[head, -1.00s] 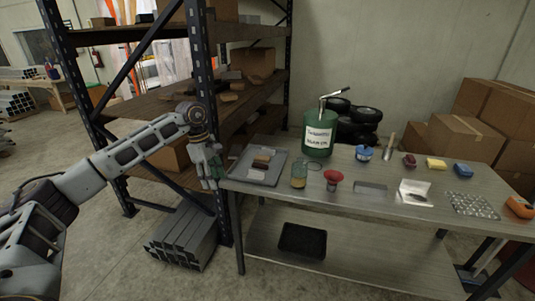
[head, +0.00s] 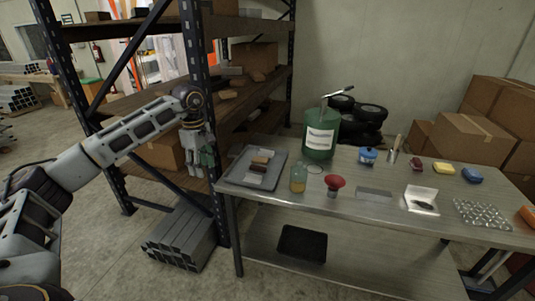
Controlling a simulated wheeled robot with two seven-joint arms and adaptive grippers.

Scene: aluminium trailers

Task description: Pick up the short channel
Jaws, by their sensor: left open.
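My left gripper (head: 207,163) is open and empty. It hangs with its fingers down by the rack's front post, just left of the table's left end. A short grey metal piece (head: 375,192), which looks like the short channel, lies flat on the table right of a red mushroom-shaped button. It blends into the steel top, so its profile is hard to make out. The gripper is well to the left of it and apart from it. Longer grey channels (head: 180,236) lie bundled on the floor below the gripper. My right gripper is not in view.
The steel table (head: 400,228) carries a grey tray (head: 276,180) with small blocks, a glass jar (head: 298,178), the red button (head: 334,182), a green canister (head: 320,136) and a bubble-wrap sheet (head: 482,213). The rack's post (head: 194,60) stands close to my left gripper.

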